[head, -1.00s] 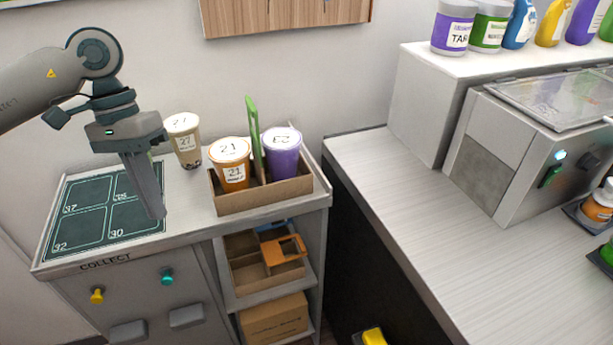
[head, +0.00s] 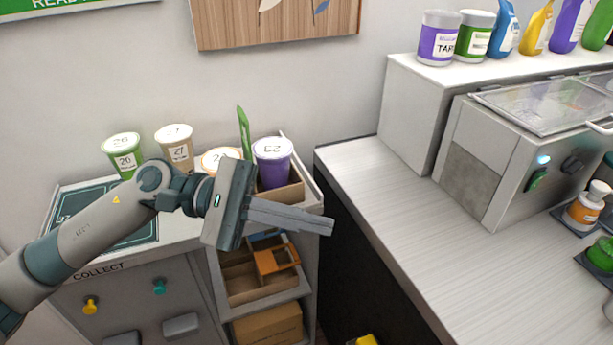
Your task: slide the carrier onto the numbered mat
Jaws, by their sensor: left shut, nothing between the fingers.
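The carrier (head: 295,191) is a brown cardboard box with a green handle (head: 244,133), on the right part of the collect counter. It holds a purple cup (head: 272,165) and an orange cup whose lid (head: 222,158) shows. My left arm hides most of its left and front. The numbered mat (head: 68,205) is dark green, on the counter's left, partly hidden behind my arm. My left gripper (head: 331,227) is shut and empty. Its fingers point right, in front of the carrier in the picture; I cannot tell whether they touch it. My right gripper is out of view.
A green cup (head: 123,158) and a tan cup (head: 175,150) stand at the back of the counter.

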